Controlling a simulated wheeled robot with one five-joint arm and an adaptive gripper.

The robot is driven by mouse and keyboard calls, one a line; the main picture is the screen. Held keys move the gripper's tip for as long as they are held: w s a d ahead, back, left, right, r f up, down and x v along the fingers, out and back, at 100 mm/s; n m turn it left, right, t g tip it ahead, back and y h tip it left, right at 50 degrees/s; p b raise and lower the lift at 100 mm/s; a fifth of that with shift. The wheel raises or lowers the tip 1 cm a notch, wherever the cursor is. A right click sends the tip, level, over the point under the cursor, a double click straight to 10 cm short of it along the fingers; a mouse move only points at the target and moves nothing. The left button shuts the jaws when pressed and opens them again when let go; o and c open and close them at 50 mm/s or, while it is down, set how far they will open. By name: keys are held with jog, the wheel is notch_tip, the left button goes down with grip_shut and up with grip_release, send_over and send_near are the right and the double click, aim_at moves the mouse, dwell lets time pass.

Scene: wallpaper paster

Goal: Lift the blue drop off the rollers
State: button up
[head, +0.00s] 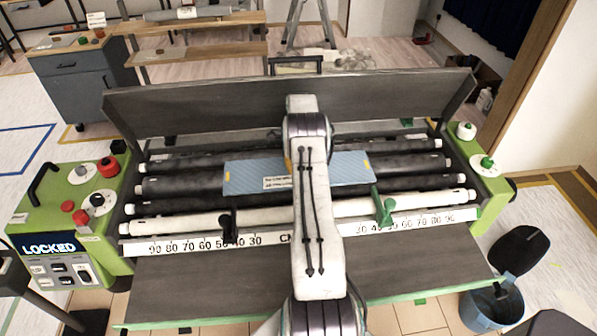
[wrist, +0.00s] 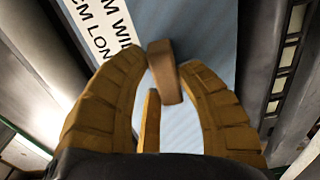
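The blue drop (head: 245,178) is a flat, light blue striped piece with a printed white label and small orange end marks. It lies across the rollers in the head view, its middle hidden by my arm. In the wrist view, the blue drop (wrist: 205,40) fills the space beyond my fingers. A brown block-like grip (wrist: 165,75) stands up from it. My gripper (wrist: 164,62) has its two brown fingertips against either side of this grip.
A ruler strip (head: 195,244) with green and black clamps runs in front of the rollers. A grey back panel (head: 220,103) rises behind them. The left green end unit (head: 75,190) shows "LOCKED". A blue bin (head: 492,305) stands at the lower right.

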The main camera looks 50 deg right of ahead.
grip_shut()
